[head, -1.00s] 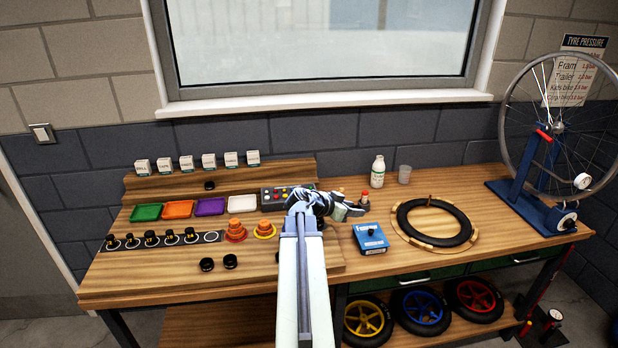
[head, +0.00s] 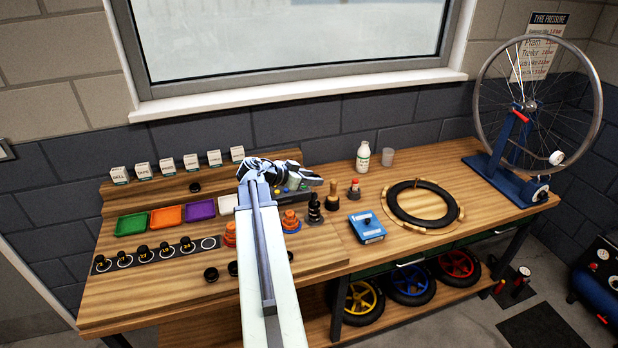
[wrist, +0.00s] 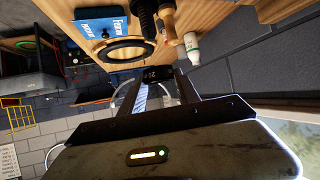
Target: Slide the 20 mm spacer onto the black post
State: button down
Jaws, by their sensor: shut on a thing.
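My gripper (head: 316,181) is raised over the bench, pointing right in the head view. In the wrist view its jaws (wrist: 157,86) are shut on a small black ring-like piece (wrist: 157,74), which looks like a spacer; its number cannot be read. The black post (head: 314,210) stands upright on the bench, just below my gripper tip in the head view. It also shows in the wrist view (wrist: 148,18), apart from the held piece. Numbered black spacers (head: 143,253) stand in a row on a dark strip at the left, with an empty circle at its right end.
A blue box (head: 366,227) and a tyre (head: 439,222) lie to the right. Coloured trays (head: 166,217) are at the left.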

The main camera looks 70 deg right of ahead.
jog(key=shift+s+f+b, duration=0.1)
jog(key=shift+f+b, duration=4.25)
jog(key=shift+f, duration=0.2)
jog(key=c, duration=0.8)
grip_release()
jog(key=p+v, duration=0.3)
jog(key=v, duration=0.5)
jog(key=shift+p, duration=0.4)
jog(key=shift+f, duration=0.1)
